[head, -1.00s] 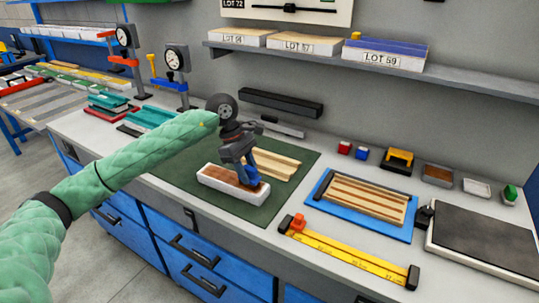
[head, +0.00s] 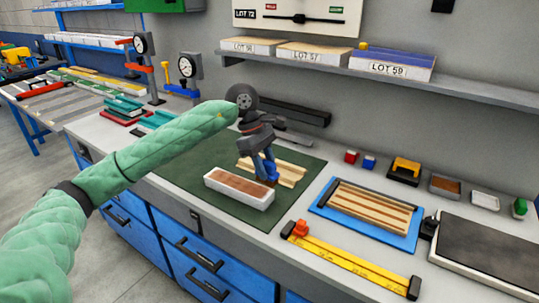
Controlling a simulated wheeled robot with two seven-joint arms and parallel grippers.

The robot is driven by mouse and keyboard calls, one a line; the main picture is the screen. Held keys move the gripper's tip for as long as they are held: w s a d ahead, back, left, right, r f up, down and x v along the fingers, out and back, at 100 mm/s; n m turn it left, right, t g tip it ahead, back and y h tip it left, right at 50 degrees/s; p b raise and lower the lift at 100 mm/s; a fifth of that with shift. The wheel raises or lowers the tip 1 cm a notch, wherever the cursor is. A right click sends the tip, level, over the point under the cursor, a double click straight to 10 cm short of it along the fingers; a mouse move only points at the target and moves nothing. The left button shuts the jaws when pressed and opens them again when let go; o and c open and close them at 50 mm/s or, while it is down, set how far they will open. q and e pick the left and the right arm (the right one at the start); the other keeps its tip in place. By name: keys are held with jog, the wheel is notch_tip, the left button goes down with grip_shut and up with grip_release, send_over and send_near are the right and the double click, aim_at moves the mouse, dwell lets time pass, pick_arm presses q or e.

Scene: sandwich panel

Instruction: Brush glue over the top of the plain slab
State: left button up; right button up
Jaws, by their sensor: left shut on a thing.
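My left gripper (head: 259,158) is shut on a small blue brush (head: 267,170), held over the green mat (head: 219,145). A white trough (head: 239,200) with brown contents lies at the front of the mat. The brush is at the trough's right rear edge, in front of a pale cream slab (head: 290,174) that lies flat behind the trough. The gripper and brush hide part of the slab. I cannot tell whether the bristles touch anything. My right gripper is not in view.
A blue tray (head: 376,237) with a striped wooden panel lies to the right. A yellow ruler bar (head: 350,261) lies in front of it, and a dark plate (head: 490,250) is at far right. Small blocks and dishes line the back. A shelf (head: 400,75) overhangs the bench.

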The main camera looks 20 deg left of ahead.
pick_arm(q)
jog(key=shift+r, duration=1.45)
